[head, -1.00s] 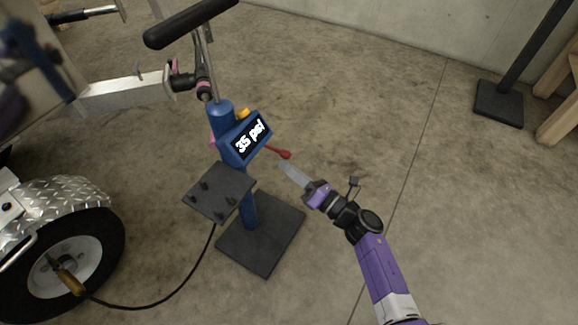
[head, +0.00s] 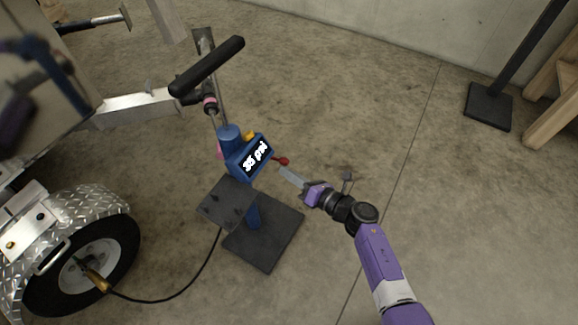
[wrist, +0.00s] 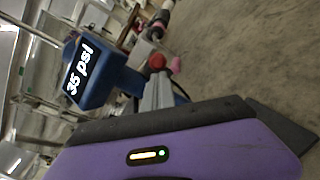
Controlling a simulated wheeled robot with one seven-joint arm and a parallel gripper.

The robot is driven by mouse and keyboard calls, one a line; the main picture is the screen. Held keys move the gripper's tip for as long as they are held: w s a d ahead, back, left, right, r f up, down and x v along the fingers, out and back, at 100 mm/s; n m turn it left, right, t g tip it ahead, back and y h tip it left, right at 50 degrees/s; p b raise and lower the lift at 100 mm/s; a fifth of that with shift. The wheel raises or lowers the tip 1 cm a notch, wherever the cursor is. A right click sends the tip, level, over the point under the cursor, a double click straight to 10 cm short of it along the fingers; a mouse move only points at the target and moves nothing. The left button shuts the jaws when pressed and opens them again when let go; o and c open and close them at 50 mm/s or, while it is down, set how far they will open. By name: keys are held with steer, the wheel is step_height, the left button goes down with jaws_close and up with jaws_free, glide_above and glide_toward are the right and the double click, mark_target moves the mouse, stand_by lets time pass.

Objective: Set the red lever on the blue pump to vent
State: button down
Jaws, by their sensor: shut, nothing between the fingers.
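The blue pump (head: 231,141) stands on a dark square base plate in the head view, and its display (head: 256,156) reads 35 psi. The red lever (head: 281,161) sticks out from the pump's right side and ends in a round knob. In the wrist view the red knob (wrist: 157,62) is just beyond my fingertips, with the pump's display box (wrist: 92,80) to the left. My gripper (head: 283,172) is shut and empty, its tips close to the knob on the lower right. I cannot tell whether they touch it. Vent markings are not readable.
The pump's black handle (head: 207,66) rises above it. A black hose (head: 206,262) runs along the floor to the trailer wheel (head: 90,272) at left. A dark post base (head: 489,106) stands at the far right. The floor right of the pump is clear.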

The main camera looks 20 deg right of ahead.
mark_target(284, 162)
steer(key=shift+w+a+r+g+h+p, duration=0.15)
steer(key=shift+r+g+p, duration=0.4)
steer(key=shift+p, duration=0.95)
steer(key=shift+w+a+r+g+h+p, duration=0.1)
steer(key=shift+r+g+h+p, duration=0.15)
steer(key=shift+r+p, duration=0.95)
steer(key=shift+w+a+r+g+h+p, duration=0.1)
steer(key=shift+w+r+g+h+p, duration=0.2)
steer(key=shift+p, duration=1.55)
steer(key=shift+r+p, duration=0.4)
steer(key=shift+p, duration=0.4)
steer(key=shift+w+a, duration=0.1)
steer(key=shift+a, duration=0.05)
steer(key=shift+r, duration=0.2)
steer(key=shift+r+p, duration=0.7)
steer(key=shift+p, duration=0.3)
steer(key=shift+f, duration=0.1)
